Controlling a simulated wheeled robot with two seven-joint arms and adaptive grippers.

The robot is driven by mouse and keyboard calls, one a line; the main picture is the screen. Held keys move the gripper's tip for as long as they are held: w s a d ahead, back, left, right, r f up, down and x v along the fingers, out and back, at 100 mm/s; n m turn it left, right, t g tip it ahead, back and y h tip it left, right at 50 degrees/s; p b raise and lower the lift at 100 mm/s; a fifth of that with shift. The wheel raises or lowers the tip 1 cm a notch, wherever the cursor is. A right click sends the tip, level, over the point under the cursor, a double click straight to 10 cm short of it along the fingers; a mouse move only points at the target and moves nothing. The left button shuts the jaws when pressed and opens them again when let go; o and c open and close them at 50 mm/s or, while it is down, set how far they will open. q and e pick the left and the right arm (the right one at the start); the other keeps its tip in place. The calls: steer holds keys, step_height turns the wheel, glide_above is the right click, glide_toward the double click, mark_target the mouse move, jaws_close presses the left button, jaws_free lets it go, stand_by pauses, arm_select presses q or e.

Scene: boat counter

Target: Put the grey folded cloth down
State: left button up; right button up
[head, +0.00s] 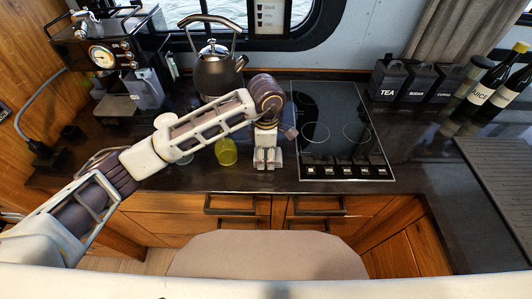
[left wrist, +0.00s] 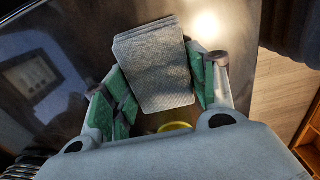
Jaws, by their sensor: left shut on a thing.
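The grey folded cloth (left wrist: 153,65) sits between the green finger pads of my left gripper (left wrist: 158,88) in the left wrist view. Its layered edge points away from the palm. The left gripper is shut on it. In the head view my left gripper (head: 267,158) points down over the dark counter, just left of the hob. I cannot tell whether the cloth touches the counter. My right gripper is not in view.
A yellow-green cup (head: 226,152) stands close left of the gripper; its yellow rim (left wrist: 175,127) shows in the left wrist view. A kettle (head: 216,72) is behind. The black hob (head: 335,125) lies right, with free counter (head: 415,150) beyond. Canisters (head: 415,85) and bottles (head: 490,80) stand back right.

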arm_select(q)
steer(key=shift+f, duration=0.15)
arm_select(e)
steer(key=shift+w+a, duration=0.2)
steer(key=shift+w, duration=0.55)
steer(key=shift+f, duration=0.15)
arm_select(q)
steer(key=o, duration=0.9)
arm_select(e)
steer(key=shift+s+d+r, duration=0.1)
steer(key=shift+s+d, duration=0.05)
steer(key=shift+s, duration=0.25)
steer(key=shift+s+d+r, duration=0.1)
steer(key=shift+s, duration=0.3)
